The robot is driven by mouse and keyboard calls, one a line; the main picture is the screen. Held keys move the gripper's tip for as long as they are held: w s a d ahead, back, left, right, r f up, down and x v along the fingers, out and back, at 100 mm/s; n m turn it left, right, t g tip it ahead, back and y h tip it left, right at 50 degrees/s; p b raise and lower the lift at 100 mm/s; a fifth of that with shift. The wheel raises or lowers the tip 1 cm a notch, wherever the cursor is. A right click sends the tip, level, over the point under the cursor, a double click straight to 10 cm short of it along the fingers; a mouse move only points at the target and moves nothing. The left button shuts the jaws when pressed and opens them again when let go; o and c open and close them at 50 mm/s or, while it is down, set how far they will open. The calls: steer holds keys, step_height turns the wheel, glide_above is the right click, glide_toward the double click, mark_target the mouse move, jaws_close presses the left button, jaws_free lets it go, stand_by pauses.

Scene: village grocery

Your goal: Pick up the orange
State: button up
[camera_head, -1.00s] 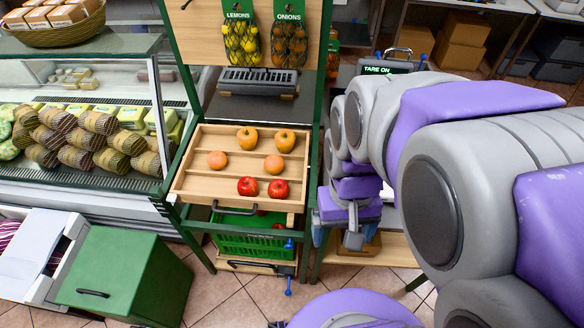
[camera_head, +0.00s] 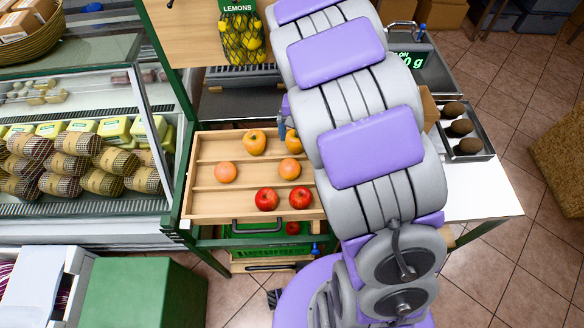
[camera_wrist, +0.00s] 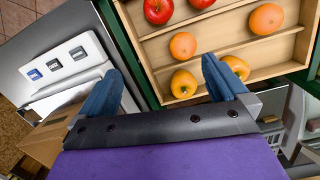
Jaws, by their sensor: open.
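Two oranges lie in the middle row of a slatted wooden tray (camera_head: 187,209): a left orange (camera_head: 225,172) and a right orange (camera_head: 289,168). In the wrist view, where the tray appears turned round, the nearer orange (camera_wrist: 182,45) and the farther orange (camera_wrist: 266,19) both show, clear of the fingers. My gripper (camera_wrist: 160,67) is open and empty, its blue fingers spread over the tray's edge. In the head view my arm hides most of the gripper.
Two yellow-orange fruits (camera_head: 254,142) lie in the back row, two red fruits (camera_head: 266,199) in the front row. A scale (camera_head: 408,62) and a dark tray of brown fruit (camera_head: 461,127) stand right. A glass display case (camera_head: 150,110) stands left, a green box (camera_head: 140,295) front left.

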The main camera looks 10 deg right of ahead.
steer(key=w+a+f, duration=0.3)
steer(key=w+f, duration=0.1)
steer(key=f, duration=0.1)
steer(key=b, duration=0.2)
glide_above(289, 163)
steer(key=a, duration=0.1)
step_height(289, 163, down, 12)
steer(key=shift+s+r, duration=0.15)
steer(key=shift+d+f, duration=0.2)
steer(key=shift+f, duration=0.3)
steer(key=shift+d+f, duration=0.2)
steer(key=shift+f, duration=0.3)
steer(key=shift+d+f, duration=0.3)
steer(key=shift+d, duration=0.1)
steer(key=shift+f, duration=0.25)
steer(key=f, duration=0.2)
steer(key=a+f+b, duration=0.1)
steer(key=f, duration=0.1)
steer(key=shift+a+f+b, duration=0.1)
steer(key=shift+f+b, duration=0.2)
steer(key=shift+f, duration=0.1)
steer(key=shift+d, duration=0.55)
steer(key=shift+c, duration=1.3)
steer(key=shift+a, duration=0.4)
steer(key=c, duration=0.8)
steer(key=shift+d, duration=0.1)
steer(key=shift+c, duration=0.2)
